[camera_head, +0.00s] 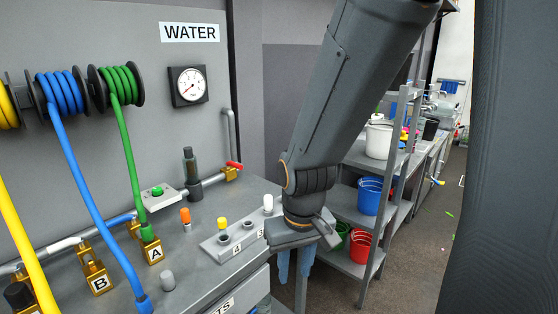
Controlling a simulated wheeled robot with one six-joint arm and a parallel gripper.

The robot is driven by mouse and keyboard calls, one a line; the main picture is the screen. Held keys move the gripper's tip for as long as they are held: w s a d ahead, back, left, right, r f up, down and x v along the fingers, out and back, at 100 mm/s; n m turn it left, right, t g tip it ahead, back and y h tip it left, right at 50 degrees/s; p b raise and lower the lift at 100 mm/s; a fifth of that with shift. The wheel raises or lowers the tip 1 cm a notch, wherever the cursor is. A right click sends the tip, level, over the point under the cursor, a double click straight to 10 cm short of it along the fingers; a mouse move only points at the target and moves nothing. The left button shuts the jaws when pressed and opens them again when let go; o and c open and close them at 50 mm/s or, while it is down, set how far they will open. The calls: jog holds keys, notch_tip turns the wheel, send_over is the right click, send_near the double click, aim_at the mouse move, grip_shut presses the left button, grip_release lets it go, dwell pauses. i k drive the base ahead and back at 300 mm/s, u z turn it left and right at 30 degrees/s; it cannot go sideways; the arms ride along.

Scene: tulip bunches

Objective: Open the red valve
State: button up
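The red valve has a small red lever handle (235,164) on a brass body (230,174). It sits at the right end of a short grey pipe, just above the bench top near the back wall. My gripper (295,265) hangs from my arm to the right of the valve and nearer to the camera, by the bench's right edge. It points down, apart from the valve. Nothing is seen held there.
The bench top (205,205) carries a numbered block (230,240) with coloured knobs, a green button box (157,194) and an orange knob (185,215). Hose reels and a gauge (188,86) are on the wall. Shelves with buckets (370,195) stand at right.

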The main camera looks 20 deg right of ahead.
aim_at(228, 163)
jog(key=z, duration=1.35)
jog(key=i, duration=0.95)
jog(key=u, duration=3.6)
jog(key=k, duration=0.4)
jog(key=z, duration=1.2)
jog(key=i, duration=0.5)
jog(key=z, duration=0.05)
